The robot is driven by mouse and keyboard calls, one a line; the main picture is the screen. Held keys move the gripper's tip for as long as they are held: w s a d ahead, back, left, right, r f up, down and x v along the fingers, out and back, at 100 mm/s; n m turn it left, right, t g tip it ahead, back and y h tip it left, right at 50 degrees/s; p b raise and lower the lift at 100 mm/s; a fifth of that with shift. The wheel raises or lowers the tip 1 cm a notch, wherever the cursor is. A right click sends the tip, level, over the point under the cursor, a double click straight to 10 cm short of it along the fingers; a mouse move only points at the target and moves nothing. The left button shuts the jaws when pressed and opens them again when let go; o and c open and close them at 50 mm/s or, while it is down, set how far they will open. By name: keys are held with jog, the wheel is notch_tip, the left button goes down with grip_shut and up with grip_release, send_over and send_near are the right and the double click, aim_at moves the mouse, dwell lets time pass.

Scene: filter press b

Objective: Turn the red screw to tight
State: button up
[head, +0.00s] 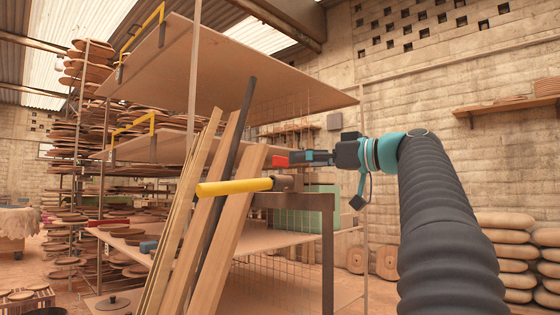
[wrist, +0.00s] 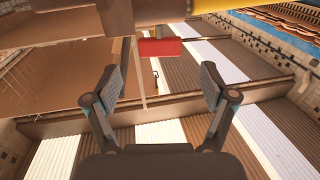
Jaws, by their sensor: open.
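The red screw (head: 281,161) shows in the head view as a small red piece just above the yellow cylindrical bar. In the wrist view the red screw (wrist: 161,47) is a short flat red bar lying crosswise. My gripper (head: 297,158) points left at it, its tips close to the red piece. In the wrist view my gripper (wrist: 161,76) is open and empty, one finger on each side. The red bar appears ahead of the fingertips, about centred between them. I cannot tell whether anything touches. The screw's shaft and thread are not clear.
The yellow bar (head: 234,186) sits on a dark metal frame (head: 300,201) just below the gripper. Wooden planks (head: 240,205) and a dark pole lean at the left. A large board (head: 235,75) overhangs above. Stacked sacks (head: 503,252) stand at the right.

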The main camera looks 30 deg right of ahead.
aim_at(283, 161)
jog(key=x, duration=0.7)
jog(key=shift+p, duration=0.35)
jog(key=shift+c, duration=0.2)
